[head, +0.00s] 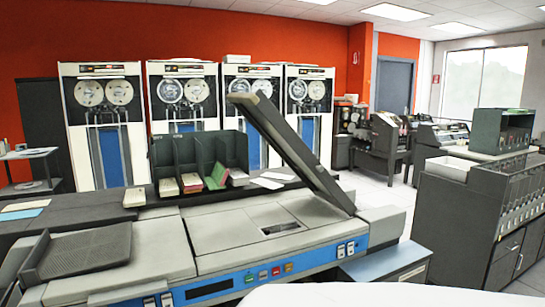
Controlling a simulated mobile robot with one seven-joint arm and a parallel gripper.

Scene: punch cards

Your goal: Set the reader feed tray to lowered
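The card reader (235,232) is a long grey and cream machine with a blue control strip across its front. A long dark-grey tray (292,152), which looks like the reader feed tray, is tilted steeply up. Its low end meets the machine top at the right, and its raised end points up and left, well clear of the top. A second dark ribbed tray (88,250) slopes at the machine's left end; I cannot tell for certain which is the feed tray. My gripper is not in view.
A dark green rack (196,155) with card stacks stands behind the reader. A pale, smooth surface (350,295) crosses the bottom edge. A grey cabinet (470,235) stands at right, with open floor (385,190) beyond the reader. Tape drives (105,125) line the red wall.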

